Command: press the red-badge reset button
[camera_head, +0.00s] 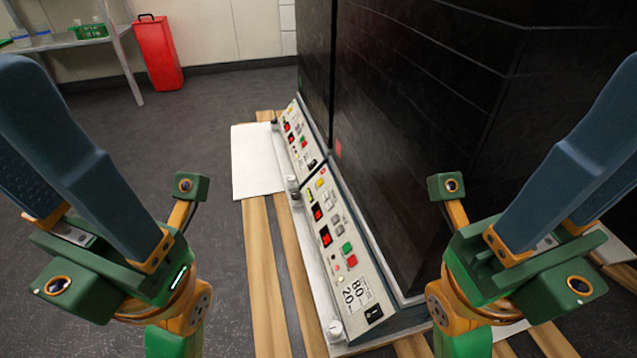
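Two shaker units stand end to end, each with a sloped pale control panel. The near panel (359,279) has red displays, a yellow mark, grey buttons, a green button (347,247) and a red button (352,260). The far panel (296,133) has similar, smaller controls. A faint red patch (338,148) shows on the dark housing above the near panel; I cannot tell whether it is a badge. No reset label is readable. My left gripper (22,140) and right gripper (612,150) are open and empty, with blue fingers pointing up and outward, apart from the panels.
The units stand on a wooden pallet (262,282), with a white sheet (256,160) at its left. Tall black housings (420,140) rise behind the panels. A red bin (158,52) and a shelf (60,42) are at the back left. The grey floor (200,130) is open.

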